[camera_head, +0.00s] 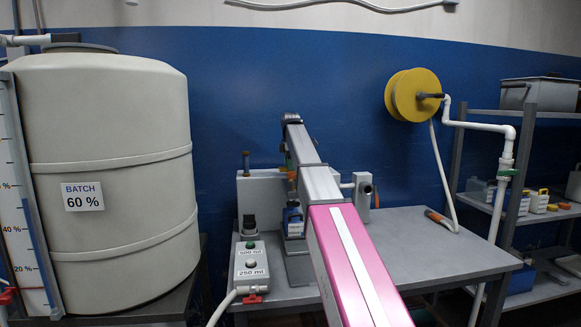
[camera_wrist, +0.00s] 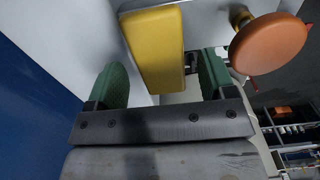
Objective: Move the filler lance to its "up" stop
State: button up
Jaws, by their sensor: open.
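In the wrist view my gripper (camera_wrist: 162,75) is open, with one green-padded finger on each side of a yellow bar-shaped piece (camera_wrist: 155,45). The bar lies between and beyond the fingertips; I cannot tell whether a pad touches it. It may be the filler lance's handle, but the frames do not make this certain. A blue-labelled container (camera_head: 293,222) stands at the station, left of my arm. The lance itself cannot be clearly made out.
An orange round knob (camera_wrist: 269,44) sits close to the right finger. A grey box with buttons marked 500 ml and 250 ml (camera_head: 251,265) stands at the bench's front left. The grey bench (camera_head: 430,245) is mostly clear on the right. A large batch tank (camera_head: 110,130) stands left.

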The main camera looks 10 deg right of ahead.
jog(key=shift+f, duration=0.45)
jog(key=shift+c, duration=0.3)
jog(key=c, duration=1.2)
jog(key=shift+r, duration=2.35)
jog(key=o, duration=1.3)
jog(key=shift+c, duration=0.2)
jog(key=shift+r, duration=0.1)
